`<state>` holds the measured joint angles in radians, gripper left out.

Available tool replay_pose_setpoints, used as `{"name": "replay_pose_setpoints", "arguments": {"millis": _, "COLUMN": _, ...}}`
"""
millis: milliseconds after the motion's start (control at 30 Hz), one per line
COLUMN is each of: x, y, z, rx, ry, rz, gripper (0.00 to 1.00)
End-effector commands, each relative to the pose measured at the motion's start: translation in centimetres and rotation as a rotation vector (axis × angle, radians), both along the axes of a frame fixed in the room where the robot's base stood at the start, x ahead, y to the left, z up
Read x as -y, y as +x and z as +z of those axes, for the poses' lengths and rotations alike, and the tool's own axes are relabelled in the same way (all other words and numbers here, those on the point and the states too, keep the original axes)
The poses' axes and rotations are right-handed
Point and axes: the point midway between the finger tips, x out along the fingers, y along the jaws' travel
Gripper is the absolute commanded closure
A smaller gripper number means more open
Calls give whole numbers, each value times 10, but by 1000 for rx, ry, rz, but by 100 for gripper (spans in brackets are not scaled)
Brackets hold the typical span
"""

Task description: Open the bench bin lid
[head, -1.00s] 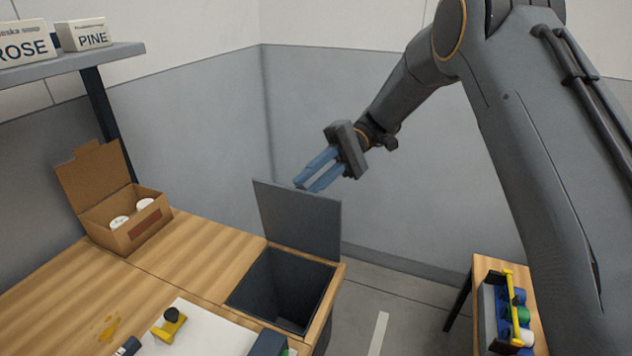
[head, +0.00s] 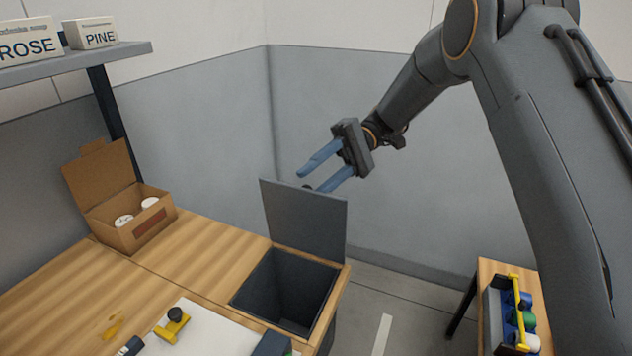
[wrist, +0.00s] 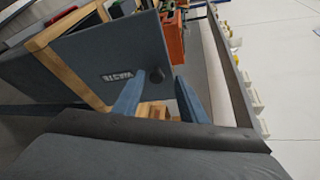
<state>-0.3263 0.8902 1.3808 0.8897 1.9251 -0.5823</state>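The bench bin (head: 262,292) is a dark open box set into the wooden bench. Its grey lid (head: 305,220) stands upright at the bin's back edge, so the bin is open. My gripper (head: 310,178) is just above and behind the lid's top edge. Its blue fingers are spread apart with nothing held between them.
An open cardboard box (head: 133,222) with white round items stands at the bench's back left. A shelf (head: 75,65) above carries white boxes. A yellow-and-black tool (head: 172,323) lies on the bench front. A small table (head: 492,275) with a caddy (head: 492,318) stands right.

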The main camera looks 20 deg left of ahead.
Motion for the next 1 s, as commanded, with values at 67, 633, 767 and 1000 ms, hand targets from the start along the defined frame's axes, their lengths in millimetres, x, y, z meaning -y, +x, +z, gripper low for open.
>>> {"name": "replay_pose_setpoints", "arguments": {"millis": 67, "x": 0, "y": 1, "z": 10, "rx": 3, "ry": 1, "rz": 0, "gripper": 62}}
{"name": "replay_pose_setpoints", "arguments": {"millis": 633, "x": -1, "y": 0, "z": 92, "rx": 1, "ry": -1, "rz": -1, "gripper": 62}}
{"name": "replay_pose_setpoints", "arguments": {"millis": 767, "x": -1, "y": 0, "z": 94, "rx": 1, "ry": -1, "rz": -1, "gripper": 62}}
{"name": "replay_pose_setpoints", "arguments": {"millis": 1000, "x": -1, "y": 0, "z": 93, "rx": 1, "ry": -1, "rz": -1, "gripper": 62}}
